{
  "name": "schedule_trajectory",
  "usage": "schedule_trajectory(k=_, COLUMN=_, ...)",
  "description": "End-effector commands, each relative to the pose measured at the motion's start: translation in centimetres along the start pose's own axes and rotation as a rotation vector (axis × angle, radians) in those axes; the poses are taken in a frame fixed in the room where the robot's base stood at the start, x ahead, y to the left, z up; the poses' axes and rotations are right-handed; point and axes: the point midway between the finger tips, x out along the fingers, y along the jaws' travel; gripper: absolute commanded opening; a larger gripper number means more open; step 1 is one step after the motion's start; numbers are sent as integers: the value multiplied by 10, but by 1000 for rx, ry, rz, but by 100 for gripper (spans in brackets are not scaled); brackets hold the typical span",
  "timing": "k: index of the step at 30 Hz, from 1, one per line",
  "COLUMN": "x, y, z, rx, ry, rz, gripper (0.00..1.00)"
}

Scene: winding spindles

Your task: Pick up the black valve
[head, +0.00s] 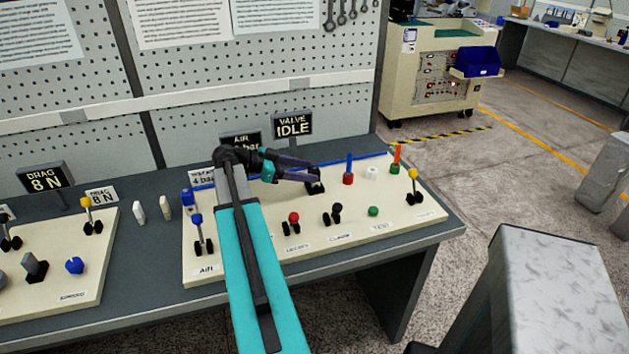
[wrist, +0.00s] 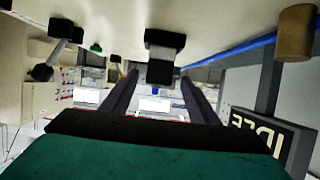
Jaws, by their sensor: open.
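A black valve-like block (head: 315,188) sits on the cream panel (head: 400,211), near the blue line at its back edge. In the wrist view a dark block (wrist: 165,39) hangs from the upside-down panel, with a second dark part below it. My gripper (head: 314,174) is open, its two dark fingers reaching right, with the tips at the block in the head view. In the wrist view the fingers of my gripper (wrist: 158,80) lie either side of the lower dark part. Contact cannot be told. The fingers partly cover the block in the head view.
A blue post on a red base (head: 348,170) and a white fitting (head: 372,173) stand right of the block. A black-knobbed lever (head: 336,211) and a red-knobbed lever (head: 292,221) stand in front. The "VALVE IDLE" sign (head: 292,126) rises behind.

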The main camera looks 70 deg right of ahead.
Motion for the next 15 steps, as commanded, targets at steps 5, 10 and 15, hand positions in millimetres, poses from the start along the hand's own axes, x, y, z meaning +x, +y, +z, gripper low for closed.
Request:
schedule_trajectory(k=5, x=2, y=0, z=0, rx=0, ry=0, rz=1, gripper=55)
schedule_trajectory(k=10, x=14, y=1, z=-1, rx=-1, ry=0, rz=3, gripper=55)
schedule_trajectory(k=15, x=24, y=0, z=0, rx=0, ry=0, rz=1, gripper=55)
